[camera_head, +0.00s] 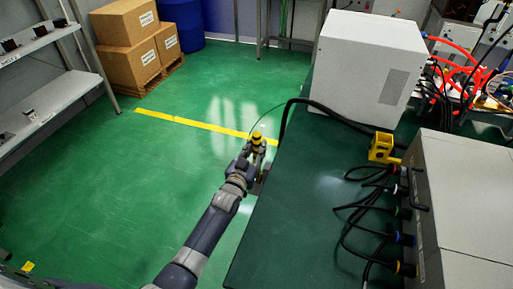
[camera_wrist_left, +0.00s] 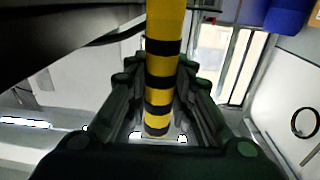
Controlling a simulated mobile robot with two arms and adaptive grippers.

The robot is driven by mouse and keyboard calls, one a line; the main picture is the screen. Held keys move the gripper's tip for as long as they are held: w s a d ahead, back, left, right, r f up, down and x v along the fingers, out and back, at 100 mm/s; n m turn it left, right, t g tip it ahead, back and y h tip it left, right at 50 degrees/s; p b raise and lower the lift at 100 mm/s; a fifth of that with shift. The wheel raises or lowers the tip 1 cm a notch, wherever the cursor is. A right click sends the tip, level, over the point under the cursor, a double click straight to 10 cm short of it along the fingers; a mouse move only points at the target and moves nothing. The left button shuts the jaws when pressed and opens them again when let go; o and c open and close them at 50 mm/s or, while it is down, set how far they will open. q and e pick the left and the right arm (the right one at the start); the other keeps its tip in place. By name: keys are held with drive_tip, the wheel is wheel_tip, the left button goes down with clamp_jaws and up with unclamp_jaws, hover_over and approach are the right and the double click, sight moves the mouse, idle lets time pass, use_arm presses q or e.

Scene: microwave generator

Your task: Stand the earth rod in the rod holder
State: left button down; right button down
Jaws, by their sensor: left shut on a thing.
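The earth rod is yellow with black bands. In the head view its yellow and black end (camera_head: 257,138) shows at my left gripper (camera_head: 258,158), just off the left edge of the green bench. The wrist view shows the banded rod (camera_wrist_left: 161,75) running between the fingers of my left gripper (camera_wrist_left: 155,115), which is shut on it. The far part of the rod is hidden in the head view. A yellow block with an opening, which looks like the rod holder (camera_head: 381,147), sits on the bench to the right, apart from the rod. My right gripper is not in view.
The green bench (camera_head: 300,205) carries a large grey box (camera_head: 365,65) at the back and a grey cabinet (camera_head: 465,190) with black cables (camera_head: 365,205) at right. A thick black cable (camera_head: 330,108) runs near the holder. The bench's left front is clear.

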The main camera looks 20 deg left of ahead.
use_arm(q)
drive_tip(key=shift+r, duration=0.1)
drive_tip(key=c, duration=1.3)
unclamp_jaws()
drive_tip(key=shift+s+f, duration=0.2)
drive_tip(key=shift+s, duration=0.3)
drive_tip(key=s, duration=0.7)
drive_tip(key=s+a, duration=0.1)
drive_tip(key=s, duration=0.3)
drive_tip(key=shift+r, duration=0.15)
